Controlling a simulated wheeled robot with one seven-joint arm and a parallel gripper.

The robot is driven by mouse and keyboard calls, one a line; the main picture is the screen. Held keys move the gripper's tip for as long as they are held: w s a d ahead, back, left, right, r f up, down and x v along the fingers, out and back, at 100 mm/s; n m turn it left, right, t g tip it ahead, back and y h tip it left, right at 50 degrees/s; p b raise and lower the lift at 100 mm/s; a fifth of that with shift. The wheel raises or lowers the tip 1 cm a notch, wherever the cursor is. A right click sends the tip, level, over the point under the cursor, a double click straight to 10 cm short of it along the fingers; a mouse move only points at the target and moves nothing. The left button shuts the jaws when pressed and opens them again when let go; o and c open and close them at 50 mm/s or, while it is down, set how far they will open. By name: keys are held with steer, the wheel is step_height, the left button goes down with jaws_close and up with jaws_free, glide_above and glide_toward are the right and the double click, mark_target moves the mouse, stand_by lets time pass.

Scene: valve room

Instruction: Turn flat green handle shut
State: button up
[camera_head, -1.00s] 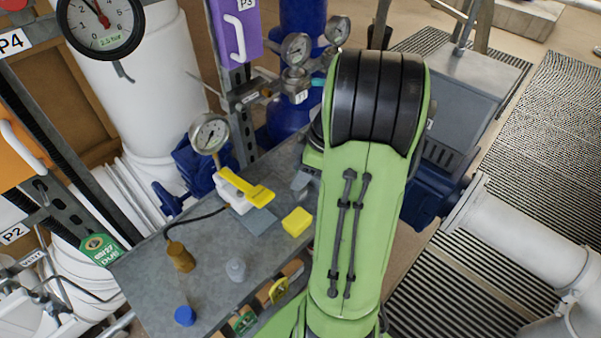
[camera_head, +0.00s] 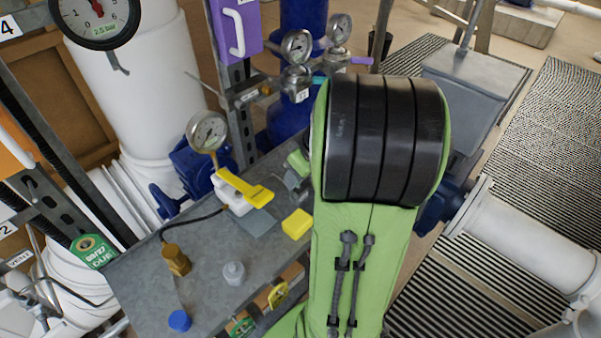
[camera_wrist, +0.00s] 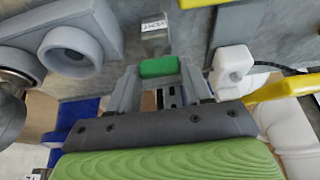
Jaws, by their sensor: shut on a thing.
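The flat green handle (camera_wrist: 158,67) shows end-on in the wrist view, a small green piece between the two grey fingers of my gripper (camera_wrist: 158,80). The fingers are shut on it, one on each side. A grey metal stem with a white label (camera_wrist: 152,22) stands just beyond it. In the head view my arm hides most of the gripper and handle. A small green piece (camera_head: 298,162) peeks out left of the arm; I cannot tell whether it is the handle or my gripper.
A yellow lever on a white valve (camera_head: 247,192) is close on the left, with a gauge (camera_head: 207,131) behind it. A yellow block (camera_head: 297,224), a brass fitting (camera_head: 176,260) and a blue cap (camera_head: 180,321) lie on the grey bench (camera_head: 215,290). Gauges and blue cylinders stand behind.

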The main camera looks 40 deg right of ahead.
stand_by(0.4)
steer(key=o, duration=1.1)
steer(key=shift+c, duration=0.2)
steer(key=p+v, duration=0.5)
steer(key=v, duration=1)
steer(key=shift+r, duration=0.4)
steer(key=s+a+p, duration=0.1)
steer(key=s+a, duration=0.1)
steer(key=a, duration=0.8)
steer(key=s+a+r+t+p, duration=0.1)
steer(key=s+a+p, duration=0.1)
steer(key=a, duration=0.8)
steer(key=shift+s+r, duration=0.3)
steer(key=shift+s, duration=0.4)
